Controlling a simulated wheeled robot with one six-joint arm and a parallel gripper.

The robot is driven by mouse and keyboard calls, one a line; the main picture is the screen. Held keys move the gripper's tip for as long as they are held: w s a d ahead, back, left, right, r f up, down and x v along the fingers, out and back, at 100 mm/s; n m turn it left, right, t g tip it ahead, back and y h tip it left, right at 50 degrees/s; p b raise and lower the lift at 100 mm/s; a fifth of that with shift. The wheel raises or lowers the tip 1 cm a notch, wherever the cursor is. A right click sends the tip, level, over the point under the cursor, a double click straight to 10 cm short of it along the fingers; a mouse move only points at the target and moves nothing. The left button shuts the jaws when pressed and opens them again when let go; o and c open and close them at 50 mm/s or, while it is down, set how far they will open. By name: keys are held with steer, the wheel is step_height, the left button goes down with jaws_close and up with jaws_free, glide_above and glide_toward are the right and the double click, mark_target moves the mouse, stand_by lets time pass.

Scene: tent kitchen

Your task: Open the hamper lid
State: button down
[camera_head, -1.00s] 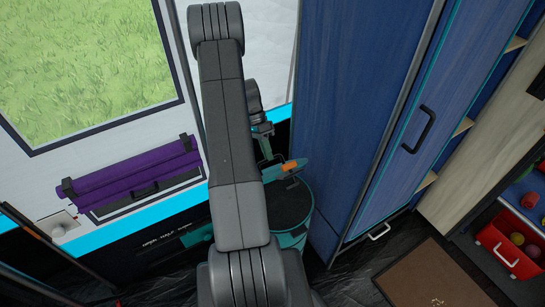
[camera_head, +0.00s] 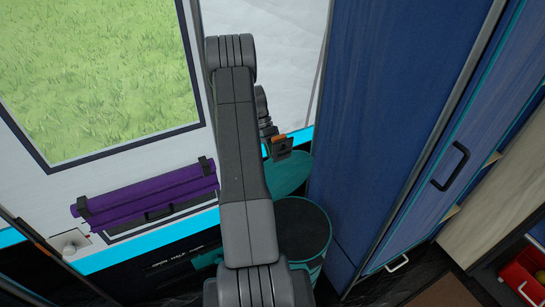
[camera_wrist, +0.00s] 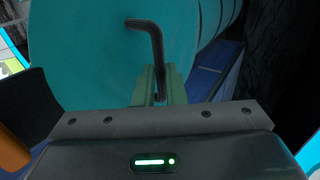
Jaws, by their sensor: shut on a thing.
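The teal hamper (camera_head: 325,262) stands on the floor beside the blue cabinet, partly behind my arm. Its round, dark open top (camera_head: 303,228) faces up. The teal lid (camera_head: 290,178) is raised at the back of the hamper, its broad face showing. In the wrist view the lid (camera_wrist: 100,45) fills the upper left, with a dark bent handle (camera_wrist: 153,33) on it. My gripper (camera_wrist: 160,82) is shut on the handle, its greenish fingers at the handle's lower end. In the head view my gripper (camera_head: 283,153) is at the lid's upper part, its fingers largely hidden.
The tall blue cabinet (camera_head: 385,110) stands close on the right of the hamper. A tent wall with a window (camera_head: 100,80) and a purple roll (camera_head: 145,190) is behind and left. A red bin (camera_head: 525,280) sits at the lower right.

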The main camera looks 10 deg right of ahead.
steer(key=shift+s+f, duration=0.3)
steer(key=shift+f, duration=0.35)
steer(key=c, duration=1.5)
jaws_free()
steer(key=shift+w+f, duration=0.1)
steer(key=shift+w, duration=0.1)
step_height(320, 180, up, 10)
steer(key=shift+r+p, duration=0.25)
steer(key=shift+p, duration=0.15)
steer(key=shift+s+d+f, duration=0.1)
steer(key=shift+s+f, duration=0.05)
steer(key=shift+f, duration=1.45)
steer(key=shift+s+d+f, duration=0.1)
steer(key=shift+s+f, duration=0.1)
steer(key=shift+f, duration=1.35)
steer(key=shift+s+d+f, duration=0.1)
steer(key=shift+s+f, duration=0.05)
steer(key=shift+f, duration=1.45)
